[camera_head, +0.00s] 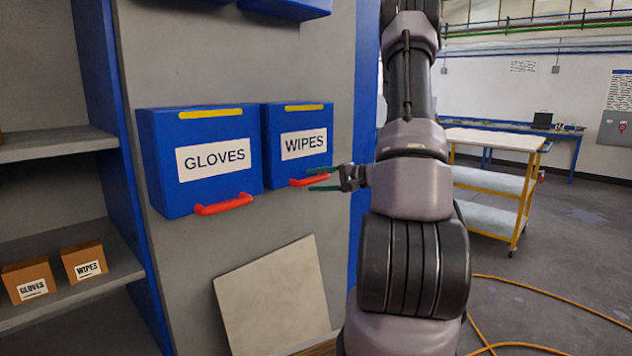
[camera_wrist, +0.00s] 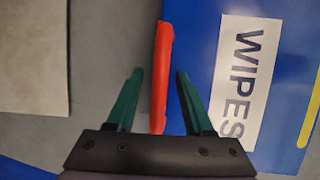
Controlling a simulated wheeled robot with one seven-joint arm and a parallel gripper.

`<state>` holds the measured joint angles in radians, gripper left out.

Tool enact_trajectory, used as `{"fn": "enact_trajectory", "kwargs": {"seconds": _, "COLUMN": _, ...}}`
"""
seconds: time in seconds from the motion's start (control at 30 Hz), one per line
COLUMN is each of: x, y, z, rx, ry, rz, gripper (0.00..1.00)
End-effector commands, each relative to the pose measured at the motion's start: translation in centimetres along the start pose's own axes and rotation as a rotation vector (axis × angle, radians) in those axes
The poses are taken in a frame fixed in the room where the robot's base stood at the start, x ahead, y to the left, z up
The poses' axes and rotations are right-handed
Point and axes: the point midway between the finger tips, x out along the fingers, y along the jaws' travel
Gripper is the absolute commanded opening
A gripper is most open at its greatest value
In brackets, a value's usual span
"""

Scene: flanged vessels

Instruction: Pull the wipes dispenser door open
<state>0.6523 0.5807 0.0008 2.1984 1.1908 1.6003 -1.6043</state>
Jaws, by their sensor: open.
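The wipes dispenser (camera_head: 298,122) is a blue box on a grey panel, with a white WIPES label and a red handle (camera_head: 310,180) along the lower edge of its door. The door looks shut. My gripper (camera_head: 322,180) is open at the right part of this handle. In the wrist view the red handle (camera_wrist: 161,75) runs between the two green fingers of my gripper (camera_wrist: 157,85), with a gap on each side. The WIPES label (camera_wrist: 241,80) lies to the right of the fingers. Whether a finger touches the handle cannot be told.
A blue GLOVES dispenser (camera_head: 200,188) with its own red handle hangs just left. A tan board (camera_head: 272,295) leans below. Shelves (camera_head: 60,290) with small boxes stand at left. A yellow-framed cart (camera_head: 492,183) and an orange hose (camera_head: 560,304) are at right.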

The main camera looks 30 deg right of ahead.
Motion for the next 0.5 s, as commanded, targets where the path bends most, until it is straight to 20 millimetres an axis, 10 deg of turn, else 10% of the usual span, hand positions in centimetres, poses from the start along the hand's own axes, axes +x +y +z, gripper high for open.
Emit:
{"fn": "enact_trajectory", "kwargs": {"seconds": 0.27, "x": 0.18, "y": 0.01, "z": 0.00, "rx": 0.000, "ry": 0.000, "rz": 0.000, "gripper": 0.52}}
{"fn": "enact_trajectory", "kwargs": {"seconds": 0.4, "x": 0.16, "y": 0.00, "z": 0.00, "rx": 0.000, "ry": 0.000, "rz": 0.000, "gripper": 0.02}}
{"fn": "enact_trajectory", "kwargs": {"seconds": 0.5, "x": 0.16, "y": 0.00, "z": 0.00, "rx": 0.000, "ry": 0.000, "rz": 0.000, "gripper": 0.00}}
